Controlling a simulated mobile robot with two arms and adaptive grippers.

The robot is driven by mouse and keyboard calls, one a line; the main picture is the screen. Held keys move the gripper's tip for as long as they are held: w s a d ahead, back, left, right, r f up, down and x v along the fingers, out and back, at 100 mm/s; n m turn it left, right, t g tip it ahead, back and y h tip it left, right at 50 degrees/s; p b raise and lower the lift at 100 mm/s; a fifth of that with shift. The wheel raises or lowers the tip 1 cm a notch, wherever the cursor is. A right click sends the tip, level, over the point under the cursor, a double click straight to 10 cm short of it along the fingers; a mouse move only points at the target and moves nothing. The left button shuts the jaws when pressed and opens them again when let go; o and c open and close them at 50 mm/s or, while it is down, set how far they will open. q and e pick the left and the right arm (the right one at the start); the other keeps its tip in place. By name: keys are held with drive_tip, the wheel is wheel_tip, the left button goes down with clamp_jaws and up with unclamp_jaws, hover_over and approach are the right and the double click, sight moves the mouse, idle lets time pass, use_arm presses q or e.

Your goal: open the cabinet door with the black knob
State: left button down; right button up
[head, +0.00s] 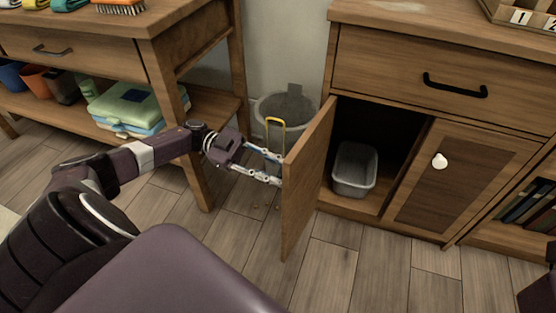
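The wooden cabinet (430,120) stands at the right. Its left door (306,175) is swung well out towards me, with its inner face in view. The black knob is not visible; the door's outer face is turned away. My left gripper (279,170) is at the outer side of the door, near its free edge. Its two fingers are apart and reach up to the door, but their tips are partly hidden, so I cannot tell whether they hold the knob. My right gripper is not in view.
A grey tub (355,168) sits inside the opened compartment. The closed door beside it has a white knob (440,161). A drawer with a black handle (455,86) is above. A bin (288,107) stands by the wall behind the door. A wooden table (150,24) stands left.

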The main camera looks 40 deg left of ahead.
use_arm(q)
drive_tip(key=shift+a, duration=0.1)
idle(0.3)
drive_tip(key=c, duration=1.6)
unclamp_jaws()
wheel_tip(320, 180, up, 10)
